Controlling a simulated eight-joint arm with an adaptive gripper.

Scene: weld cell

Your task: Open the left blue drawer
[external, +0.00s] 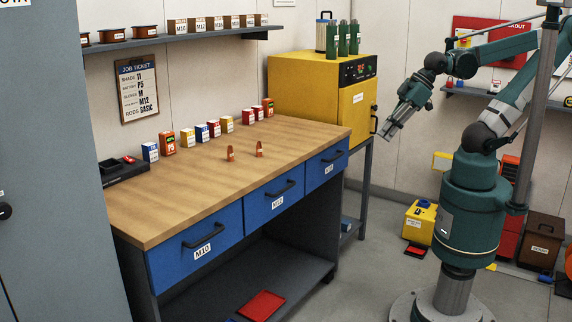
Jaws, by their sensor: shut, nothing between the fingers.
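A wooden workbench (205,185) has three blue drawers along its front, all closed flush. The left blue drawer (172,262) is labelled M10 and has a black bar handle (207,236). The middle blue drawer (258,213) is labelled M12 and the right blue drawer (326,165) has a label too small to read surely. My gripper (388,133) is shut and empty. It hangs in the air to the right of the bench, in front of the yellow oven's side, well away from the left drawer.
Several small boxes (187,138) line the back of the bench top, with two orange-brown pieces (259,149) nearer its middle. A yellow oven (310,95) stands behind the right end. A grey cabinet (45,170) stands close left of the bench. The floor before the drawers looks clear.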

